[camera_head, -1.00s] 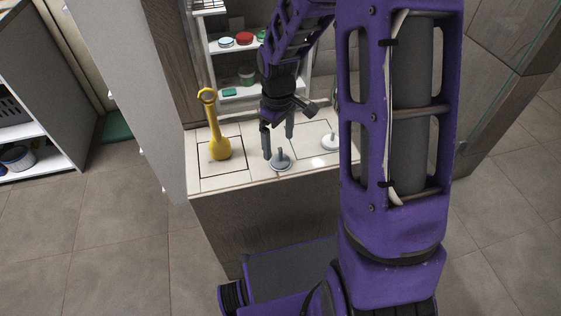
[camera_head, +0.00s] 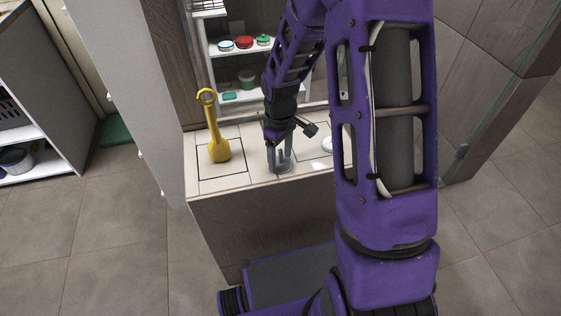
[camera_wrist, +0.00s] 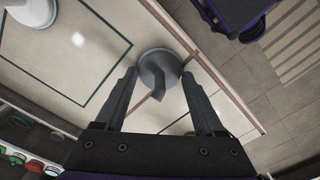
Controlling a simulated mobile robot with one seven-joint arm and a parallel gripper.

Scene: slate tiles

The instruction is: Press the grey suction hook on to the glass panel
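The grey suction hook (camera_head: 283,168) sits on the light tiled counter top, near its front edge. In the wrist view the hook (camera_wrist: 160,70) shows a round base with its stem pointing toward my gripper. My gripper (camera_head: 280,157) is down at the hook. Its two fingers (camera_wrist: 159,76) are apart, one on each side of the hook, with gaps visible between fingers and stem. What looks like the glass panel (camera_head: 507,85), clear with a greenish edge, stands at the right in the head view, partly behind my arm.
A yellow long-necked object (camera_head: 218,148) stands left of my gripper on the counter (camera_head: 235,184). A white round item (camera_head: 327,144) lies to the right, partly hidden by my arm. Shelves (camera_head: 240,95) with small jars are behind. Open tiled floor lies left and right.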

